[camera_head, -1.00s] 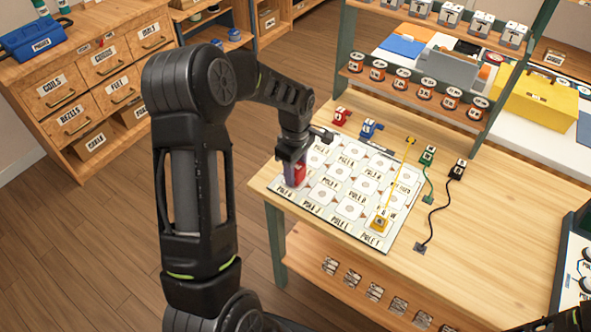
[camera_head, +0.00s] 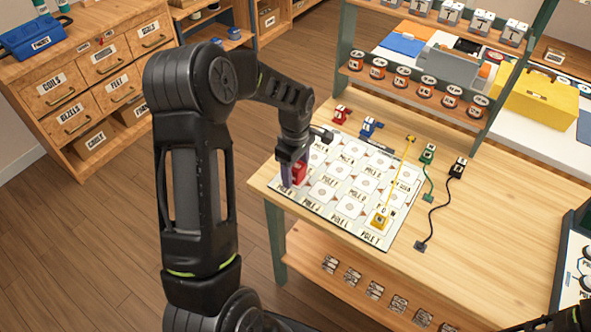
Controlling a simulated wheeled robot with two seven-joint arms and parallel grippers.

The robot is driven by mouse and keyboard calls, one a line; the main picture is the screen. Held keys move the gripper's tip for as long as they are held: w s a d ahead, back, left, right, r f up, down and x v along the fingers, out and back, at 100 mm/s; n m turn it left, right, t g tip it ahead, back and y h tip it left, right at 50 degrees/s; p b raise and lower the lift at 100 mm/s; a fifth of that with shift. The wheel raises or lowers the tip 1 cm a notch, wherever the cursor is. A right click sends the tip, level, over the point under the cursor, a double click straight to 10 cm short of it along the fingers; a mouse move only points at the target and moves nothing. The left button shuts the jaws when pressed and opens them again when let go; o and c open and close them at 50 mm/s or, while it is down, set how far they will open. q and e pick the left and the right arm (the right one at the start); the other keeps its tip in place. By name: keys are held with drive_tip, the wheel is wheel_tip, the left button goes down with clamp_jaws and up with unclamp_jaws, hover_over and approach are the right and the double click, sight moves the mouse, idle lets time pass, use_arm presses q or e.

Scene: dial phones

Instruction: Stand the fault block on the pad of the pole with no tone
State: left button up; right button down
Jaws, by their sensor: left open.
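A white board (camera_head: 318,212) with rows of pads labelled as poles lies on the wooden table. A red block (camera_head: 299,172) stands at the board's left side, on or just over a pad; I take it to be the fault block, but its marking is too small to read. My left gripper (camera_head: 292,182) points down at this block with its fingers open around or right beside it. The fingers hide part of the block and the pad under it.
A yellow block (camera_head: 380,222) with a yellow cord stands on the board's near right. Behind the board are a red piece (camera_head: 340,115) and a blue piece (camera_head: 371,127). A green plug (camera_head: 428,155) and a black plug (camera_head: 458,168) have cords.

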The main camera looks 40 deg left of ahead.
sight(295, 166)
use_arm(q)
wheel_tip(295, 166, up, 12)
drive_tip(key=b, duration=0.2)
drive_tip(key=shift+r, duration=0.15)
use_arm(e)
drive_tip(key=shift+w+f, duration=0.15)
drive_tip(key=shift+f, duration=0.65)
use_arm(q)
drive_tip(key=shift+s, duration=0.1)
